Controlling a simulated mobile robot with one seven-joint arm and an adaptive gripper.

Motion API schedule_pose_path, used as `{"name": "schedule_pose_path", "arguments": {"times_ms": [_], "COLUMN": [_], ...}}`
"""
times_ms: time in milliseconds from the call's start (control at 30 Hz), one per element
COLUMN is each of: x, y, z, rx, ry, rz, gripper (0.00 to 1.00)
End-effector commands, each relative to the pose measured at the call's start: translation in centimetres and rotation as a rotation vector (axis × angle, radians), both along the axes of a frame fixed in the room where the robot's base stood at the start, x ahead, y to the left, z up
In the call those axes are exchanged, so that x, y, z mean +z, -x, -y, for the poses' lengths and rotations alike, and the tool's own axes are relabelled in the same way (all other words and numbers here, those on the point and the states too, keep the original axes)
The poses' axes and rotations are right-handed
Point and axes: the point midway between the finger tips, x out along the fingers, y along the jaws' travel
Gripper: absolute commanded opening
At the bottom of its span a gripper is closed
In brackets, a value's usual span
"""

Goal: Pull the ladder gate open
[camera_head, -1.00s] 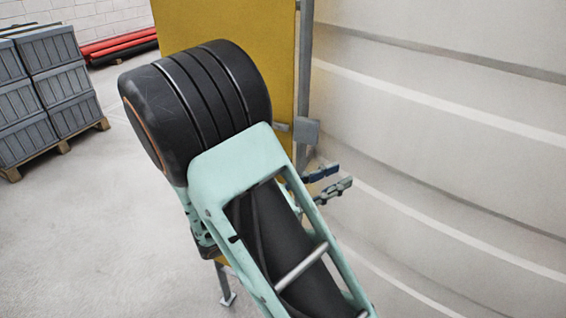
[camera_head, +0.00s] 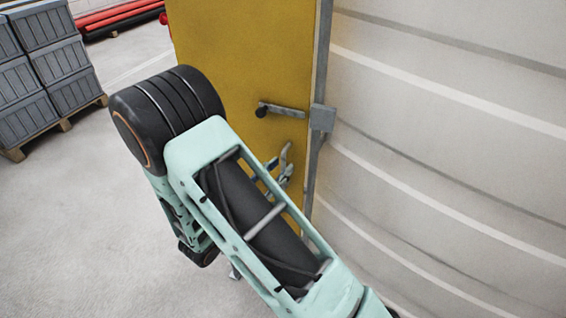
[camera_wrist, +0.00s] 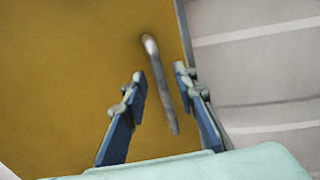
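The ladder gate is a yellow panel (camera_head: 225,60) with a grey edge post, upright in front of a pale ribbed curved wall. A grey bar handle (camera_wrist: 158,75) stands out from its face near the edge; its bent top also shows in the head view (camera_head: 285,153). My gripper (camera_wrist: 161,82) is open, with one blue-and-grey finger on each side of the handle. Whether either finger touches it I cannot tell. In the head view my gripper (camera_head: 277,172) is partly hidden behind my arm.
A latch lever (camera_head: 283,110) with a black knob crosses the panel above the handle, near a grey block (camera_head: 322,117) on the post. Stacked grey crates (camera_head: 45,75) on a pallet stand at the left. The floor between is clear.

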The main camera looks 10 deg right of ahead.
Motion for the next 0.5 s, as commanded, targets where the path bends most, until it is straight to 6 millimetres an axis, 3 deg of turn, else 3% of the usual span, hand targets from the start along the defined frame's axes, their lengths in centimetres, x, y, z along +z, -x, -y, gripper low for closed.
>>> {"name": "schedule_pose_path", "arguments": {"times_ms": [200, 500], "x": [0.0, 0.0], "y": [-1.4, -1.5], "z": [1.5, 1.7], "rx": [-0.001, 0.0], "ry": [-0.001, 0.0], "rz": [-0.001, 0.0], "gripper": [0.26, 0.26]}}
